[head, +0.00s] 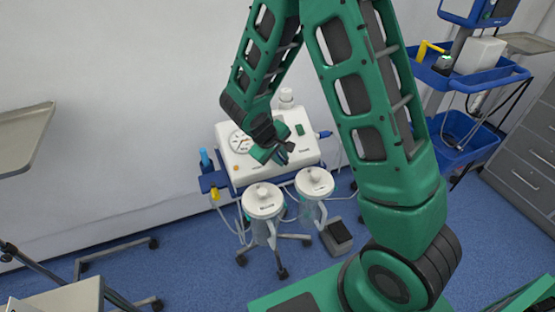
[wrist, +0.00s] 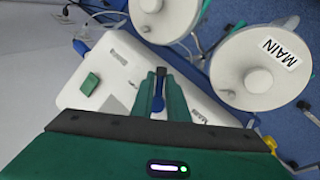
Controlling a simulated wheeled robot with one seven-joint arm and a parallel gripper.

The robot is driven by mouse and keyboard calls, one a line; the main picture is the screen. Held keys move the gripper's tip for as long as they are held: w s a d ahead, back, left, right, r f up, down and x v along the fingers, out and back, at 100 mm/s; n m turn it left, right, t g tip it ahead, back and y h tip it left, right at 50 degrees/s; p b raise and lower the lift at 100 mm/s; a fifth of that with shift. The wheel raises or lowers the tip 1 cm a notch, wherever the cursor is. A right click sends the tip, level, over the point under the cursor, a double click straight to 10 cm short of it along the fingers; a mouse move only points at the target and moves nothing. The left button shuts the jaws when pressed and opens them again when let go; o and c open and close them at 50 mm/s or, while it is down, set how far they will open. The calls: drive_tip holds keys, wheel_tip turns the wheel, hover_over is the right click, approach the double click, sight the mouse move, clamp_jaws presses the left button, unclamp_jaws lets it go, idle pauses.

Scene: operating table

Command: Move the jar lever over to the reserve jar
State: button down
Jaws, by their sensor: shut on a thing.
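The jar lever (wrist: 158,100) is a small blue handle on the front of the white suction unit (head: 230,157). In the head view the lever is hidden by my gripper. The main jar (head: 262,200), with a white lid, is at the left; its MAIN label reads clearly in the wrist view (wrist: 262,68). The other white-lidded jar (head: 315,183), at the right, is the reserve jar; it is partly cut off in the wrist view (wrist: 167,15).
The suction unit has a round gauge (head: 240,142) and a green switch (head: 300,129). Clear hoses hang around the jars. A foot pedal (head: 337,237) is on the floor to the right. A blue cart (head: 470,75) stands at the right, and a tray (head: 25,140) juts in at the left.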

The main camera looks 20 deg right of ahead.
drive_tip(key=shift+w+d+r+n, duration=0.1)
drive_tip(key=shift+n, duration=0.2)
idle(0.4)
drive_tip(key=c, duration=1.7)
unclamp_jaws()
drive_tip(key=shift+c, duration=0.2)
drive_tip(key=v, duration=1)
drive_tip(key=shift+s+a+r, duration=0.2)
drive_tip(key=shift+s+a, duration=0.05)
drive_tip(key=shift+a, duration=0.05)
